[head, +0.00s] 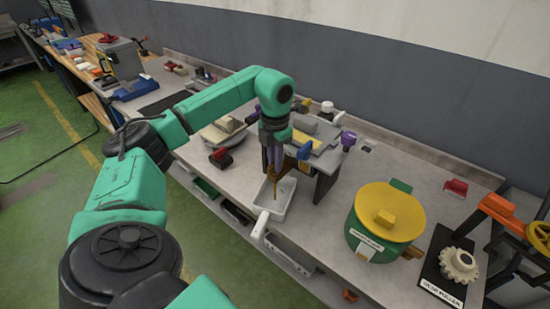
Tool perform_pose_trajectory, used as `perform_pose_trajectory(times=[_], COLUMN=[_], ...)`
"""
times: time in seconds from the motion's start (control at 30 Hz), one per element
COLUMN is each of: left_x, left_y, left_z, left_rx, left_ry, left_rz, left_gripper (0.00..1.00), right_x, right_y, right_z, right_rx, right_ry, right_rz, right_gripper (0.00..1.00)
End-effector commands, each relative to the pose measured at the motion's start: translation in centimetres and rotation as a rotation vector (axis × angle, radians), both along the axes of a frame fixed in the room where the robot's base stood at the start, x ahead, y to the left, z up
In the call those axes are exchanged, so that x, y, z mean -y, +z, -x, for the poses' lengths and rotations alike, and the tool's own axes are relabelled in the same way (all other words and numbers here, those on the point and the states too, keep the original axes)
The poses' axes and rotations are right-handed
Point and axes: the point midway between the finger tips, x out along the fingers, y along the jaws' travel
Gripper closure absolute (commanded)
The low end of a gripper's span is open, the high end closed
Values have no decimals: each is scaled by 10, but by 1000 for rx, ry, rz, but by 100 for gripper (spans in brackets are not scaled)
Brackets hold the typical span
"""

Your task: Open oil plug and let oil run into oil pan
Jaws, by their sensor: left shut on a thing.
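A white oil pan (277,203) with a handle at its near end sits on the workbench, in front of a dark stand with a grey and yellow top (322,136). My left gripper (273,158) points down beside the front of this stand, above the far end of the pan. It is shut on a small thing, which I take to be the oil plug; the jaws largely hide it. A thin brown-orange streak (279,181), which looks like oil, shows below the jaws and reaches down to the pan. My right gripper is not in view.
A green pot with a yellow lid (390,211) stands to the right, beside a gear on a black base (458,264). A blue-handled part (304,151) and a purple-topped part (348,139) are close to the stand. A red and black item (220,157) lies left of my gripper.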

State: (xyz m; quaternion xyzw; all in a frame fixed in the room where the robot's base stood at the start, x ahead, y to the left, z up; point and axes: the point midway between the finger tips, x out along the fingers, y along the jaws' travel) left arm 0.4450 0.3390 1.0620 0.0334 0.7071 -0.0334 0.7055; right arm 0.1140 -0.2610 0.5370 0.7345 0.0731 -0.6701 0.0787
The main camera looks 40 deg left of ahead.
Motion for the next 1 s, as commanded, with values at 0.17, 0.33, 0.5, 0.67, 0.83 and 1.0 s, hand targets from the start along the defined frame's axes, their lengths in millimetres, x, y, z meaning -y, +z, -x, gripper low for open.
perform_pose_trajectory(times=[0.17, 0.33, 0.5, 0.67, 0.83, 1.0], left_x=[-1, -1, -1, -1, 0, 0], left_y=[4, 4, 4, 3, 2, 10], left_z=[-2, -3, -3, -2, -1, -2], left_rx=[12, 13, 14, 9, 6, 6], left_ry=[20, 21, 21, 19, 18, 17], left_rz=[0, 0, 0, 1, 1, 1], left_gripper=[100, 100, 75, 52, 52, 52], right_x=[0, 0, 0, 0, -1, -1], right_y=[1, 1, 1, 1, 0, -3], right_z=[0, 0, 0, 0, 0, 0], right_rx=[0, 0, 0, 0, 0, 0], right_ry=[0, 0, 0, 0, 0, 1], right_rz=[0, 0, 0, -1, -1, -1], right_gripper=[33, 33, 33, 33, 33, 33])
